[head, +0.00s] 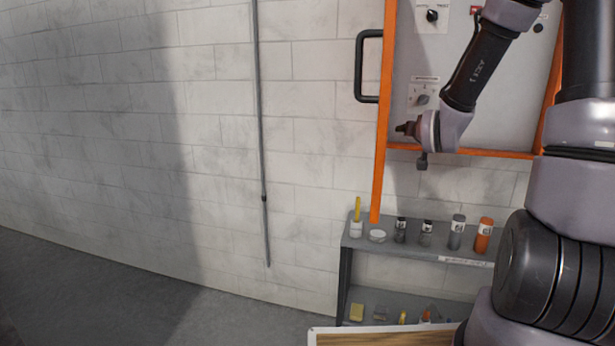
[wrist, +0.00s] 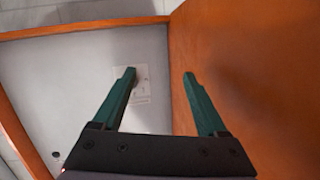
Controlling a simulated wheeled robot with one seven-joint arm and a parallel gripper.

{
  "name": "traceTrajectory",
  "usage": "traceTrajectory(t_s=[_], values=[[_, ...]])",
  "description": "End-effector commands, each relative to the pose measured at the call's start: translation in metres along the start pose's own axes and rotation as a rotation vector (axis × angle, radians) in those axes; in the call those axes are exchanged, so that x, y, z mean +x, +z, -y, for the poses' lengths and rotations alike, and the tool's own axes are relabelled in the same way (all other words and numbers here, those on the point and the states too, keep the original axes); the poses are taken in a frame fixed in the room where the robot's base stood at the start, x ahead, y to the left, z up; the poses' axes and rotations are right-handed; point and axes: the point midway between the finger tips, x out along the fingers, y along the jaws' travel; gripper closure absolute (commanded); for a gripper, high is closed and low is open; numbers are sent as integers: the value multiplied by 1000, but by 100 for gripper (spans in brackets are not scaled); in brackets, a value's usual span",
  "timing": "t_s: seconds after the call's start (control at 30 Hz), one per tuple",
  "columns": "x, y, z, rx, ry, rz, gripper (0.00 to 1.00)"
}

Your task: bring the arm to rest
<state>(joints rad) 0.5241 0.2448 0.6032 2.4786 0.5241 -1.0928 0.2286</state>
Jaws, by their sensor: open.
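My gripper (head: 408,129) is at the end of my raised arm, in front of the grey panel at the right of the head view. It looks small and dark there and points left. In the wrist view its two green fingers (wrist: 160,74) stand apart with nothing between them. The grey panel (head: 475,100), framed in orange, carries knobs on small plates. In the wrist view the grey panel (wrist: 65,85) shows behind the left finger, with a pale plate (wrist: 138,92) beside that fingertip. Whether the fingers touch anything cannot be told.
An orange side wall (wrist: 260,80) is close behind the right finger. A black handle (head: 361,66) sticks out left of the orange frame (head: 380,130). Below, a grey shelf (head: 358,243) holds several bottles and jars.

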Motion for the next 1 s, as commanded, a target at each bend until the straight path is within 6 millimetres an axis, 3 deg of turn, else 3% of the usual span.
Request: traceTrajectory(t_s=[0.27,0.5,0.7,0.8,1.0], values=[[-69,-22,20,-1,13,248,25],[-167,-35,27,64,28,471,25],[-258,-33,27,158,11,649,25],[-292,-30,26,196,-2,716,25],[-321,-25,24,234,-16,780,25]])
